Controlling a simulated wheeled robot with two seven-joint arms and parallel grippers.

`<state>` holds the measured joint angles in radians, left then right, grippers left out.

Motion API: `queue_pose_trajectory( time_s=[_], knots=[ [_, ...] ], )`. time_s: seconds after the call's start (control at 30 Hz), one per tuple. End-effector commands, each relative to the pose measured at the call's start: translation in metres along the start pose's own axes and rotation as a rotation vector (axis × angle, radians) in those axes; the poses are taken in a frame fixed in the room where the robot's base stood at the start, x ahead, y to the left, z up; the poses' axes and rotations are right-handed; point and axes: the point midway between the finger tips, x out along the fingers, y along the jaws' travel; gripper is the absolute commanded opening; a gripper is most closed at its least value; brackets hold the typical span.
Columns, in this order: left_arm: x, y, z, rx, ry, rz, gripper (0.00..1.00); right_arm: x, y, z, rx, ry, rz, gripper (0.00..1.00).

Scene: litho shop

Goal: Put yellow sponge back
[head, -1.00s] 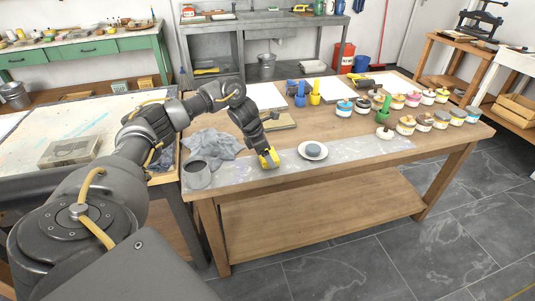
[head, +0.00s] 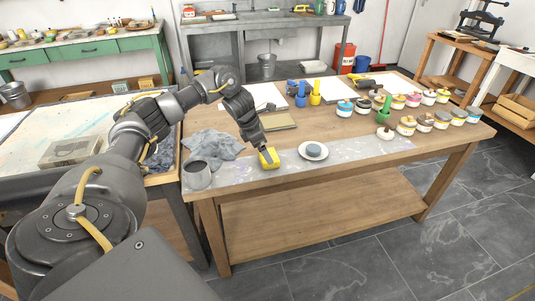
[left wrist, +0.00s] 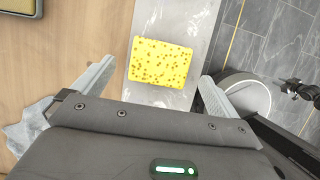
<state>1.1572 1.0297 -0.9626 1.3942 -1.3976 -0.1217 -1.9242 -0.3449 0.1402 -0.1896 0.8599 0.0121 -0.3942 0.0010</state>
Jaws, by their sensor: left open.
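The yellow sponge (head: 270,159) lies on the grey marbled strip along the front edge of the wooden table. In the left wrist view the sponge (left wrist: 160,60) shows whole, with brown pores, just past the fingertips. My left gripper (head: 264,150) is right above the sponge in the head view and partly covers it. In the left wrist view its two fingers (left wrist: 158,74) are spread wide, one on each side of the sponge's near end, with gaps to it. My right gripper is not in view.
A white saucer with a grey disc (head: 313,151) is right of the sponge. A grey cup (head: 197,176) and a crumpled cloth (head: 213,145) are left. A tan board (head: 279,121) lies behind. Several lidded jars (head: 407,126) fill the table's right side.

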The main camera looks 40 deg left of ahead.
Motion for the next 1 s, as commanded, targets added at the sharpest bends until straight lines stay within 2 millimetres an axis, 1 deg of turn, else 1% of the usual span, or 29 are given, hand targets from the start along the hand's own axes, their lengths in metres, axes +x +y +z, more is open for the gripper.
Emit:
queue_pose_trajectory(
  time_s=[0.03,0.1,0.13,0.17,0.2,0.27,0.3,0.4,0.57,1.0],
  knots=[
    [-0.013,0.001,0.001,0.001,-0.003,0.003,0.98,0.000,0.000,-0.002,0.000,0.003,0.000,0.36],
    [-0.028,0.001,0.001,0.000,-0.003,0.003,0.98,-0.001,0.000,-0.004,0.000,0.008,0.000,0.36],
    [-0.037,0.001,0.002,0.002,-0.004,0.004,0.98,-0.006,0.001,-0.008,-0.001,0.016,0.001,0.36],
    [-0.044,0.001,0.002,0.002,-0.002,0.004,0.98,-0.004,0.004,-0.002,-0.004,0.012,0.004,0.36],
    [-0.052,0.001,0.002,0.000,-0.003,0.004,0.98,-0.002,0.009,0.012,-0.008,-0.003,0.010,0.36],
    [-0.062,0.001,0.001,0.000,-0.002,0.003,0.98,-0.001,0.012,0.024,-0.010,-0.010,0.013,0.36],
    [-0.068,0.001,0.002,0.001,-0.002,0.002,0.98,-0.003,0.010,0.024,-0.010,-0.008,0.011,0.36],
    [-0.078,0.001,0.002,0.001,-0.001,0.002,0.98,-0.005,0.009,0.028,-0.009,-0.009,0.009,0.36],
    [-0.085,0.000,0.001,-0.001,-0.001,0.000,0.98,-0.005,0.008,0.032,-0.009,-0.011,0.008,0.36],
    [-0.085,0.000,0.000,0.000,0.000,-0.001,0.98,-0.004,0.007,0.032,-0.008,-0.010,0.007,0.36]
  ],
)
